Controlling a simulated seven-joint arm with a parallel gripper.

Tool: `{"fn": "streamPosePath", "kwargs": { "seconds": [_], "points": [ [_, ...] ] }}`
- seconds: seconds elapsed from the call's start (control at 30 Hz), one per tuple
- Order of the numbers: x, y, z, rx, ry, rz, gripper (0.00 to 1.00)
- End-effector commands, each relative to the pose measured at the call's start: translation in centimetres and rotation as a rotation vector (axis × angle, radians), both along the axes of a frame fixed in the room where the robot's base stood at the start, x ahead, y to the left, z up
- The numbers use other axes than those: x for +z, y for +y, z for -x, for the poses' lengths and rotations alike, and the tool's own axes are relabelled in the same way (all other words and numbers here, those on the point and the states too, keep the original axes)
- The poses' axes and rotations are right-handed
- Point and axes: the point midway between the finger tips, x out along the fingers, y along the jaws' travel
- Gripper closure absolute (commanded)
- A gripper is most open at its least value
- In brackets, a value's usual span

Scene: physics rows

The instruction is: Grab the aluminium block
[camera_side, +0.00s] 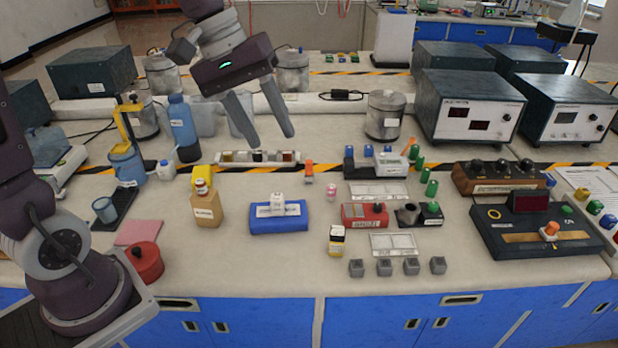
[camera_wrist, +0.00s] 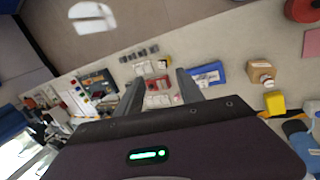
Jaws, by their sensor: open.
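Several small grey metal blocks (camera_side: 384,267) stand in a row at the front edge of the bench, right of centre in the side view. They also show as small grey squares (camera_wrist: 140,53) near the top middle of the wrist view. Their labels are too small to read, so I cannot tell which one is aluminium. My gripper (camera_side: 270,138) is open and empty, high above the bench, behind and to the left of the blocks in the side view. In the wrist view its fingers (camera_wrist: 159,76) are spread apart, with the blocks beyond their tips.
A dark control panel (camera_side: 535,232) lies to the right. The bench front between blocks and panel is clear.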

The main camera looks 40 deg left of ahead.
Motion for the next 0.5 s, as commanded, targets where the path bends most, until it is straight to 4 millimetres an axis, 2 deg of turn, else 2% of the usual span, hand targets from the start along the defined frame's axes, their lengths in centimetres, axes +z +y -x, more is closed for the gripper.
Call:
{"fn": "streamPosePath", "kwargs": {
  "seconds": [0.03, 0.1, 0.17, 0.2, 0.27, 0.3, 0.4, 0.5],
  "points": [
    [-1.6, 1.2, -3.4, 0.104, 0.064, 0.096, 0.55],
    [-4.0, 3.2, -8.1, 0.263, 0.141, 0.247, 0.55],
    [-6.6, 5.5, -11.8, 0.406, 0.203, 0.383, 0.55],
    [-8.6, 7.2, -14.0, 0.503, 0.243, 0.476, 0.55],
    [-11.9, 10.2, -16.9, 0.651, 0.298, 0.621, 0.55],
    [-14.2, 12.2, -18.4, 0.748, 0.332, 0.717, 0.55],
    [-19.9, 17.2, -20.8, 0.965, 0.396, 0.936, 0.55],
    [-24.3, 20.8, -21.6, 1.122, 0.433, 1.1, 0.55]
  ]
}}
